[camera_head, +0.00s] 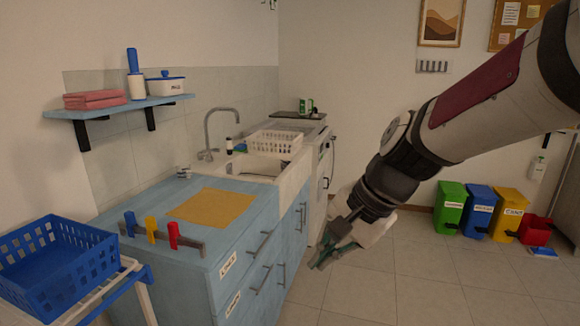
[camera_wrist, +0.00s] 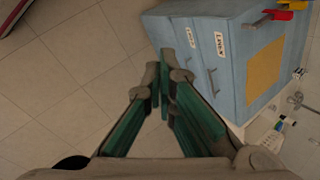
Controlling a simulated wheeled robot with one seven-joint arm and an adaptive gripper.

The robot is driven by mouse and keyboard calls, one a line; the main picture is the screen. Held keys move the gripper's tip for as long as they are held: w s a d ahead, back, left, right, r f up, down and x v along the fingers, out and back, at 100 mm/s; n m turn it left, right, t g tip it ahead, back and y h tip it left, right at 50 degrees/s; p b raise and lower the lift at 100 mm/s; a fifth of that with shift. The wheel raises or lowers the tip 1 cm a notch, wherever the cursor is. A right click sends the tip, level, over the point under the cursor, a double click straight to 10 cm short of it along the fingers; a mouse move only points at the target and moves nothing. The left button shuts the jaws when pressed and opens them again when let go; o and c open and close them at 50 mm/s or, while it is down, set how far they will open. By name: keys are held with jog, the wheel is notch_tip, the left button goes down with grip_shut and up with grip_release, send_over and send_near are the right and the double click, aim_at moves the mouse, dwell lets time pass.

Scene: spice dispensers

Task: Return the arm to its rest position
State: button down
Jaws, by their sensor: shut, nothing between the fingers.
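My arm reaches in from the upper right in the head view. My gripper (camera_head: 322,262) hangs over the open floor, to the right of the blue cabinet (camera_head: 240,262) and apart from it. It tilts downward to the left. In the wrist view my gripper (camera_wrist: 160,88) shows its green-padded fingers closed together at the tips, with nothing between them. Floor tiles and the cabinet lie beyond the fingers.
A blue basket (camera_head: 60,262) sits at the left. A white rack (camera_head: 274,143) stands by the sink. Coloured bins (camera_head: 480,210) line the back wall. The middle floor is clear.

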jog(key=s+d+r+n+h+p, duration=0.2)
jog(key=s+d, duration=0.4)
jog(key=s, duration=0.4)
jog(key=s+d+r+n+t+h+p, duration=0.1)
jog(key=s+d+r+n, duration=0.3)
jog(key=s, duration=0.7)
jog(key=d+n+h+p, duration=0.1)
jog(key=d+n, duration=0.1)
jog(key=d, duration=0.1)
jog(key=shift+s+d+r+h, duration=0.15)
jog(key=shift+s+h, duration=0.1)
jog(key=shift+h, duration=0.05)
